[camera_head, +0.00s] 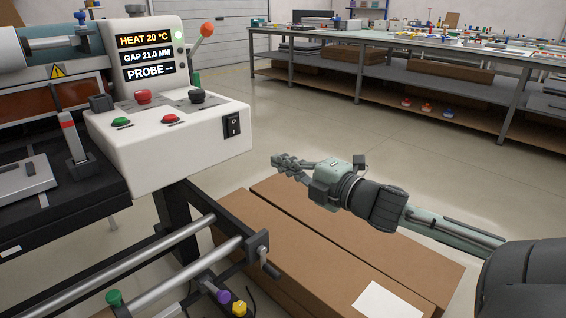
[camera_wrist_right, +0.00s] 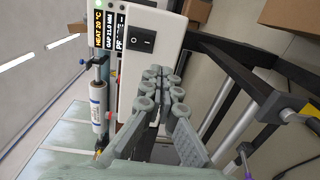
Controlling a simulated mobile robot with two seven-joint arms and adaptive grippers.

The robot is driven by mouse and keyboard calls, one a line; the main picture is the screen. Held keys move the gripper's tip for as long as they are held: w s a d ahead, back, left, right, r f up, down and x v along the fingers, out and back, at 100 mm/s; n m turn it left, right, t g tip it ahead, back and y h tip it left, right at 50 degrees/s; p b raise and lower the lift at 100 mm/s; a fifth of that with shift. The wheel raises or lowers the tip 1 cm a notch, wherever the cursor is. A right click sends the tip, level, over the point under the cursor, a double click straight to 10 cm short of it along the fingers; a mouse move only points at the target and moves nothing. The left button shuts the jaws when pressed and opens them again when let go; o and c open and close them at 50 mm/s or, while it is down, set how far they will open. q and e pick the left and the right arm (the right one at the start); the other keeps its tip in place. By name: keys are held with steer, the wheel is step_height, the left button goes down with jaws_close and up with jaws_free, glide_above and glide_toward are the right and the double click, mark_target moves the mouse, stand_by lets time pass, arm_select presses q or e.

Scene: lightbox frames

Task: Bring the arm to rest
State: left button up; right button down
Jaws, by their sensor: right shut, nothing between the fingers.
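My right gripper (camera_head: 284,161) reaches in from the right in the head view, over the floor and the brown boxes, to the right of the white control box (camera_head: 180,145). It is shut and empty. In the right wrist view its fingers (camera_wrist_right: 165,78) are together, with the control box (camera_wrist_right: 150,48) behind them. A gap shows between the gripper and the control box in the head view. My left gripper is in neither view.
The control box carries buttons, a switch (camera_head: 232,125) and an orange-knobbed lever (camera_head: 207,30). Metal rails (camera_head: 150,285) run below it. Brown boxes (camera_head: 300,240) lie on the floor under my right arm. A long bench (camera_head: 400,45) stands behind, with clear floor before it.

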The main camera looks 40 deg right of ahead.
stand_by(0.3)
steer(key=s+d+f+m+g+h, duration=0.2)
steer(key=s+f+m+g, duration=0.15)
steer(key=f, duration=0.55)
steer(key=s+d+f+m+g+h, duration=0.1)
steer(key=s+f+m+g+h, duration=0.1)
steer(key=f+m, duration=0.5)
steer(key=s+d+f+m+g+h, duration=0.2)
steer(key=s+f, duration=0.1)
steer(key=f, duration=0.8)
steer(key=s+a+f+m+g+y, duration=0.1)
steer(key=s+a+f+m+g, duration=0.1)
steer(key=s+a+f, duration=0.3)
steer(key=s+a+f+m+g+y, duration=0.2)
steer(key=s+a+f+g, duration=0.3)
steer(key=a+f, duration=0.7)
steer(key=shift+s+f+m, duration=0.15)
steer(key=shift+s+m, duration=0.3)
steer(key=shift+s, duration=0.05)
